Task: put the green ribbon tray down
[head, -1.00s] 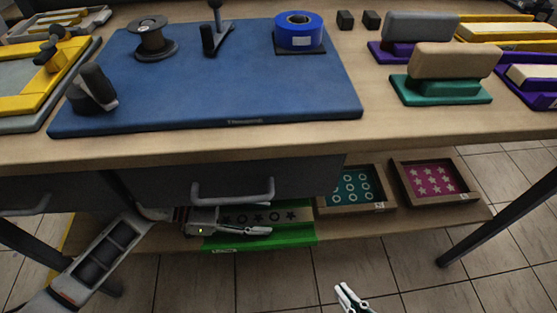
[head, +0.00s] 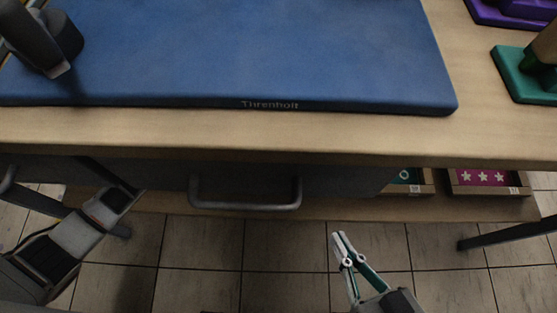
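The green ribbon tray is not visible now; the table front and drawer cover the part of the lower shelf (head: 345,209) where it showed before. My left arm comes in from the left and reaches under the table. Its gripper is hidden behind the table and drawer, so I cannot see whether it holds the tray. My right gripper (head: 341,237) is in front of the table, low over the floor. Its fingertips are together, with nothing between them.
The drawer handle (head: 245,204) juts out below the tabletop. A teal-patterned tray (head: 407,180) and a pink star tray (head: 490,182) sit on the shelf at right. A blue mat (head: 250,55) covers much of the tabletop. A table leg (head: 500,235) stands at right.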

